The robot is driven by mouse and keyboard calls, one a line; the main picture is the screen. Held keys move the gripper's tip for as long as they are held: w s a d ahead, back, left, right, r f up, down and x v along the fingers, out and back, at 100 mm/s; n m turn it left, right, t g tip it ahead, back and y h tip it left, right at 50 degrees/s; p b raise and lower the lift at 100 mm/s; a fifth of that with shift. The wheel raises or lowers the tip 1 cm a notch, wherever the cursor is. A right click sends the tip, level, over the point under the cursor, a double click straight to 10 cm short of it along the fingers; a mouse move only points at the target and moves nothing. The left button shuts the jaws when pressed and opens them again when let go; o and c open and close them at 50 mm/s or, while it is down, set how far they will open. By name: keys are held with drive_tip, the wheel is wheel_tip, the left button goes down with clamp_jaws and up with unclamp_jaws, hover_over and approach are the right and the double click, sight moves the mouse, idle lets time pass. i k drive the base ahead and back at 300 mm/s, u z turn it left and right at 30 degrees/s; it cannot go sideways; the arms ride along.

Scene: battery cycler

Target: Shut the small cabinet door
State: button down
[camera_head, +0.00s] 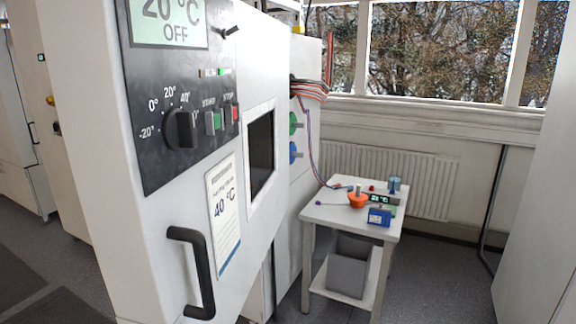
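A large white cabinet door (165,218) fills the left and middle of the head view, close to me. It carries a black vertical bar handle (196,272), a dark window (261,152) and a paper label reading 40 °C (223,212). A black control panel (150,60) on it has a display reading 20 °C OFF, a round knob (181,129) and green and red buttons. Its broad side edge (75,120) faces me at the left. I cannot tell how far it stands from its frame. My gripper is not in view.
A small white table (328,214) at the right holds an orange bowl (357,200), a blue device (379,216) and a cup (394,185). A grey bin (347,270) stands on its lower shelf. Cables (310,88) hang behind the door. Floor is free in front of the table.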

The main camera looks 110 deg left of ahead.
sight(154, 253)
drive_tip(key=u, duration=3.95)
drive_tip(key=i, duration=1)
drive_tip(key=z, duration=1.75)
drive_tip(key=k, duration=1.45)
drive_tip(key=u, duration=1.85)
drive_tip(key=i, duration=0.5)
drive_tip(key=u, duration=0.05)
